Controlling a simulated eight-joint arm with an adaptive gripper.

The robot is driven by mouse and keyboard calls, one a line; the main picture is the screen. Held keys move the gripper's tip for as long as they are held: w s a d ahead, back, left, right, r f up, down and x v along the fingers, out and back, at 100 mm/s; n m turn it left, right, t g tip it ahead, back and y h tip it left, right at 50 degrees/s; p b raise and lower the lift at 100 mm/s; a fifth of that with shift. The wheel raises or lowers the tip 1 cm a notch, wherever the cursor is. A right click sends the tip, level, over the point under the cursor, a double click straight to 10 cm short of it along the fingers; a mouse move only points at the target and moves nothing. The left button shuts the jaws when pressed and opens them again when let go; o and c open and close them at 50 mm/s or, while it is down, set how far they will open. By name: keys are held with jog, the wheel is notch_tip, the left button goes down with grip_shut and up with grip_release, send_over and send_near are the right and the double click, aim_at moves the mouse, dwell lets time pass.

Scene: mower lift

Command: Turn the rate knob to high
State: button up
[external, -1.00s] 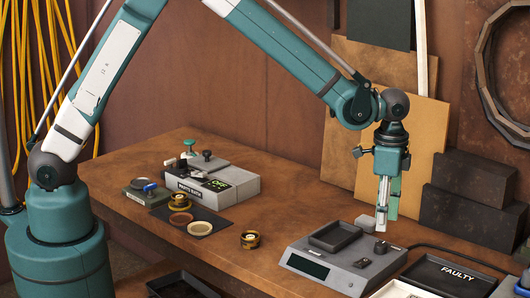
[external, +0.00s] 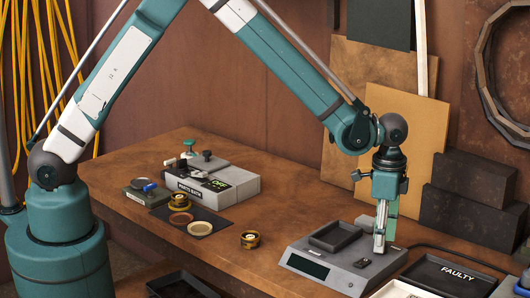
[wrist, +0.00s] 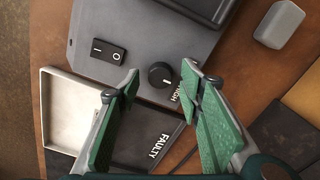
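The rate knob (wrist: 160,75) is a small round black knob on the grey device (wrist: 145,35), with white lettering that seems to read HIGH beside it. A gap shows between knob and fingers. In the external view my gripper (external: 379,246) is low over the right part of the device (external: 330,272), and its fingers hide the knob.
A black rocker switch (wrist: 107,51) sits beside the knob. A shallow black tray (external: 335,236) is on the device, which has a dark display (external: 308,266). A black FAULTY tray (external: 448,277) and a pale tray (wrist: 60,110) stand close by. A grey block (wrist: 280,24) lies behind.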

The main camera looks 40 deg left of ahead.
jog(key=shift+f, duration=0.7)
jog(key=c, duration=0.9)
